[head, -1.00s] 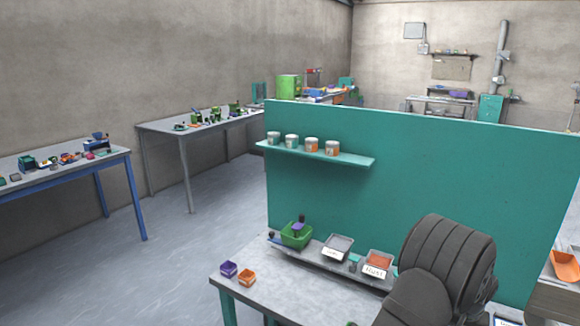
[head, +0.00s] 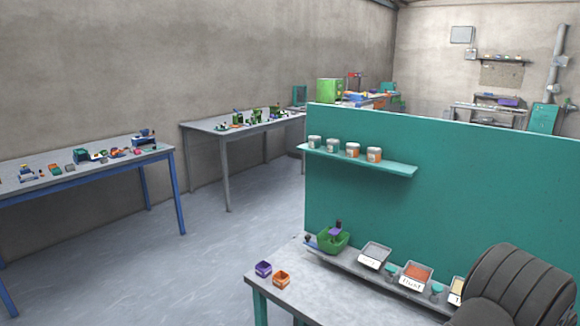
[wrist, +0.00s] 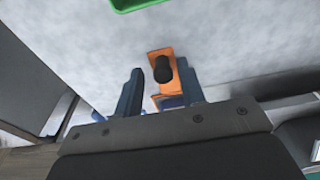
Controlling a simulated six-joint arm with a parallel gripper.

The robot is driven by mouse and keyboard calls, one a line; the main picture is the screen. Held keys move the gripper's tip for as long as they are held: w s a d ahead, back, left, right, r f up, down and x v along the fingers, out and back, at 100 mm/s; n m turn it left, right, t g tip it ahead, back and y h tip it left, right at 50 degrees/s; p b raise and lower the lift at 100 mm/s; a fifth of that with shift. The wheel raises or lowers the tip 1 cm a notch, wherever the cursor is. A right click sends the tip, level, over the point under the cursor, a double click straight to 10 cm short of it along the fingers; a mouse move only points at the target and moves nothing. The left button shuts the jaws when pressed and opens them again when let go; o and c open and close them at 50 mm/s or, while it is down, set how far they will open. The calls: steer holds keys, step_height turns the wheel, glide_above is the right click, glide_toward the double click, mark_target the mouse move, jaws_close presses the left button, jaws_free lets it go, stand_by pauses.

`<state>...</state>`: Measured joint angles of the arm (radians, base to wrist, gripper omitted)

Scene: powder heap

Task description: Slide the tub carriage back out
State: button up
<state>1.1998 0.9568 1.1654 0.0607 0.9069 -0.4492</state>
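In the wrist view an orange plate with a black round knob (wrist: 162,69) lies on the grey surface. I cannot tell whether it is the tub carriage. My gripper (wrist: 160,66) is open, with a blue-grey finger on each side of the knob and visible gaps to both. A green edge (wrist: 150,4) shows at the top of that view. In the head view a green tub (head: 333,241) with a purple part and a dark knob stands at the left end of a rail against the teal panel. My gripper is hidden there, and my arm covers the lower right.
Labelled trays (head: 375,254) stand along the grey rail right of the tub, one with orange powder (head: 417,272). A teal shelf (head: 357,161) with several jars hangs above. The front table area looks clear.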

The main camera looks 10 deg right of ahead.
steer(key=shift+r, duration=0.1)
steer(key=shift+r, duration=3.6)
steer(key=shift+a+f, duration=0.1)
step_height(320, 180, down, 7)
steer(key=shift+w+f, duration=0.1)
steer(key=shift+f, duration=0.1)
steer(key=shift+w+a, duration=0.35)
steer(key=shift+a, duration=0.1)
